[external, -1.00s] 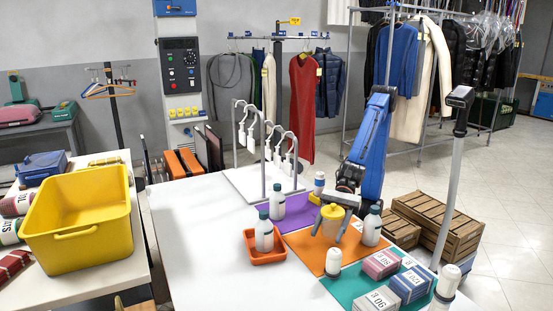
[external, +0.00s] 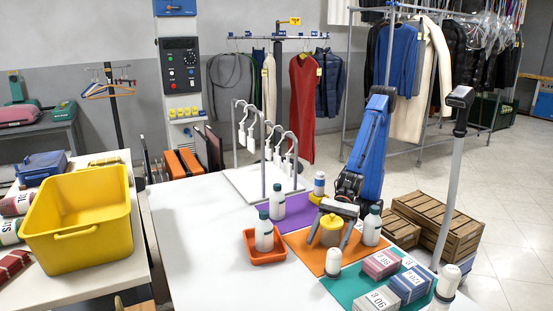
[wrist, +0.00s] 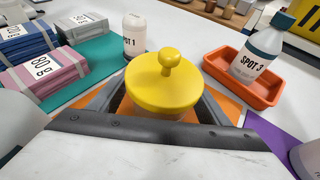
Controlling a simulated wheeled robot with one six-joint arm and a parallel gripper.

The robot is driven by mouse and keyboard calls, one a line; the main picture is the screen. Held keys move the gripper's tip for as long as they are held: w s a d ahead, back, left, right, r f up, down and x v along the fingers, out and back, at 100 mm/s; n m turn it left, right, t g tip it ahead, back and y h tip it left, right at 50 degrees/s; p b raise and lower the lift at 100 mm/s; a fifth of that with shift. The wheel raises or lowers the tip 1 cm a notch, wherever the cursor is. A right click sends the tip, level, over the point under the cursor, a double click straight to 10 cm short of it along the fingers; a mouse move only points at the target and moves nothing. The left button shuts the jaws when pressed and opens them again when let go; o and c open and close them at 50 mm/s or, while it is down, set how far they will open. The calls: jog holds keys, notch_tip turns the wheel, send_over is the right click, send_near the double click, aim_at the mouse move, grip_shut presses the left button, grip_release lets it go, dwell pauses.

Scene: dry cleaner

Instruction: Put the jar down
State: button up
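The jar (external: 330,239) has a pale body and a yellow lid with a round knob. It is upright over the orange mat (external: 300,244), low at its surface; I cannot tell whether its base touches. My gripper (external: 328,241) points down with a finger on each side of the jar and appears shut on it. In the wrist view the yellow lid (wrist: 165,82) fills the middle, and it hides where the fingers meet the body.
A white bottle (external: 371,228) stands close right of the jar. An orange tray (external: 268,257) holding a bottle is at the left. A white container (external: 333,262) and labelled packs (external: 381,264) are in front.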

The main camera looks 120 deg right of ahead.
jog(key=shift+r, duration=0.15)
jog(key=v, duration=1.1)
jog(key=shift+s, duration=0.15)
jog(key=shift+s+d+r, duration=0.1)
jog(key=shift+s+d, duration=0.1)
jog(key=shift+d, duration=0.05)
